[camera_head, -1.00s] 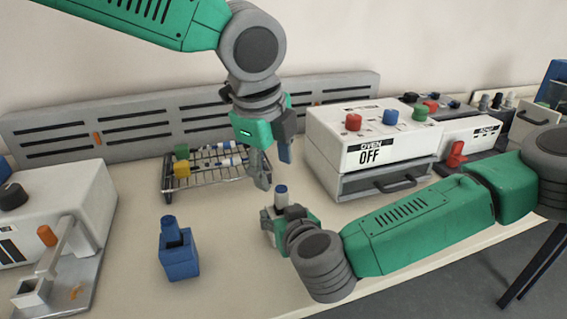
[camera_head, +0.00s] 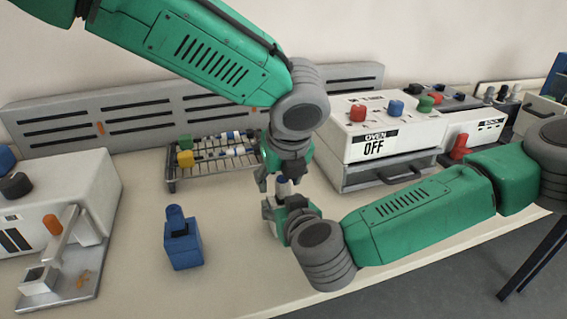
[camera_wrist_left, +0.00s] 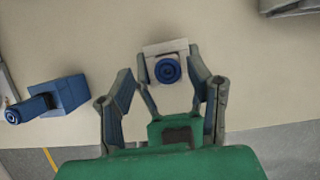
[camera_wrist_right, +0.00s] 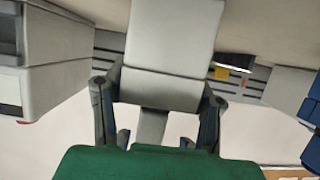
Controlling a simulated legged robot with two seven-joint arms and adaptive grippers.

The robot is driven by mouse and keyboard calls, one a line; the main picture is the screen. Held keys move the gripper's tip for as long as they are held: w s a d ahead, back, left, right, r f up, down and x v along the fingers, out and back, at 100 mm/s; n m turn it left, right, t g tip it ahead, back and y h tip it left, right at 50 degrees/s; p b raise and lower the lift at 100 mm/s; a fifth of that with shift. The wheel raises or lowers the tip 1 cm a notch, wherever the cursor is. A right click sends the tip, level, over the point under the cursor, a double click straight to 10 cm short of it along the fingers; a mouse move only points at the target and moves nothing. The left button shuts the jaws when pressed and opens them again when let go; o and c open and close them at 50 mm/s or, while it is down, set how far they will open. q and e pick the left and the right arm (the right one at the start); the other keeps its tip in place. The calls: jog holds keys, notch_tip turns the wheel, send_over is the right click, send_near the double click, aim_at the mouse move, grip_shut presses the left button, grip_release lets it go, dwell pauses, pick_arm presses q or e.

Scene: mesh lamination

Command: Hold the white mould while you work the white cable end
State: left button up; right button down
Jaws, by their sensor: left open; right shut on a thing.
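The white mould (camera_wrist_right: 172,45) is between the fingers of my right gripper (camera_head: 281,207), which is shut on it. The mould's pale top also shows in the left wrist view (camera_wrist_left: 165,48). The white cable end (camera_head: 284,188) stands upright at the mould; from above, the left wrist view shows its round blue top (camera_wrist_left: 168,70). My left gripper (camera_head: 282,180) is open, pointing down directly above the mould, with its fingers on either side of the cable end. In the head view the fingers hide most of the mould. I cannot tell whether the left fingers touch the cable end.
A wire rack (camera_head: 215,160) with coloured pieces stands behind the grippers. A white oven (camera_head: 380,135) marked OFF stands to the right. A blue block with a peg (camera_head: 183,245) and a white machine with a lever (camera_head: 60,200) are on the left. The table front is clear.

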pick_arm(q)
jog(key=shift+a+x, duration=0.15)
jog(key=shift+x, duration=0.55)
jog(key=shift+a+x, duration=0.15)
jog(key=shift+x, duration=0.6)
pick_arm(e)
jog(key=shift+a, duration=0.25)
pick_arm(q)
jog(key=shift+c, duration=0.5)
jog(key=shift+d, duration=0.1)
grip_shut()
pick_arm(e)
jog(key=shift+d, duration=0.15)
pick_arm(q)
jog(key=c, duration=0.6)
grip_release()
grip_shut()
pick_arm(e)
jog(key=shift+d, duration=0.1)
pick_arm(q)
jog(key=shift+r, duration=0.2)
pick_arm(e)
jog(key=shift+w, duration=0.1)
pick_arm(q)
jog(key=shift+r, duration=1.4)
